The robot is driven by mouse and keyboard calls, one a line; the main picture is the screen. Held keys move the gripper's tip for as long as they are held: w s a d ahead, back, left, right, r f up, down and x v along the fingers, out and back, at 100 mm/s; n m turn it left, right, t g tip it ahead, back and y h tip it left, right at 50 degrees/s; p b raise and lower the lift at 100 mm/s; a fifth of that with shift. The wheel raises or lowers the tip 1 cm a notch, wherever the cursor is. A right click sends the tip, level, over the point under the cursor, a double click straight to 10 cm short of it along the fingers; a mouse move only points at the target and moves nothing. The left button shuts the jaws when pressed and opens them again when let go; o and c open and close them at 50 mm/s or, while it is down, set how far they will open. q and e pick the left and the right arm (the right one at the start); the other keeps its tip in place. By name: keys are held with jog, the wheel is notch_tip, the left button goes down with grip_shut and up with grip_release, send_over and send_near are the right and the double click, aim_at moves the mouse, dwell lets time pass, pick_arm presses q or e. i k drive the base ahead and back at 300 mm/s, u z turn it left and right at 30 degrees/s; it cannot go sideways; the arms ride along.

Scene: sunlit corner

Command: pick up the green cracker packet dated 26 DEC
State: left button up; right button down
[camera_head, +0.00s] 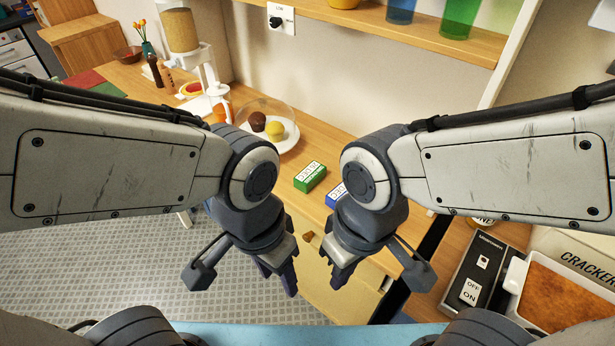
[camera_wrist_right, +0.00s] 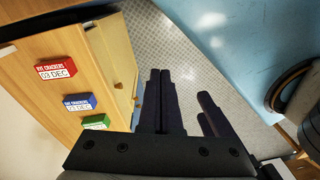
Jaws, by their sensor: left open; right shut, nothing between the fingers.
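The green cracker packet (camera_head: 310,177) lies on the wooden counter between my two arms in the head view, its white label upside down and its date too small to read. It also shows in the right wrist view (camera_wrist_right: 96,122), partly hidden by my gripper's body. My left gripper (camera_head: 279,277) is open and empty, pointing down over the floor in front of the counter. My right gripper (camera_head: 342,274) is shut and empty, in front of the counter edge and clear of the packets. Its closed fingers show in the right wrist view (camera_wrist_right: 160,80).
A blue packet (camera_head: 335,194) lies beside the green one, partly behind my right arm. A red packet (camera_wrist_right: 56,67) marked 03 DEC lies further along. A domed cake plate (camera_head: 285,143) stands behind left. A switch box (camera_head: 474,275) and cracker box (camera_head: 580,250) are at right.

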aim_at(314, 172)
jog(key=u, duration=0.5)
jog(key=k, duration=0.55)
jog(key=u, duration=1.1)
jog(key=i, duration=1.25)
jog(key=z, duration=0.95)
jog(key=i, duration=0.3)
jog(key=z, duration=0.3)
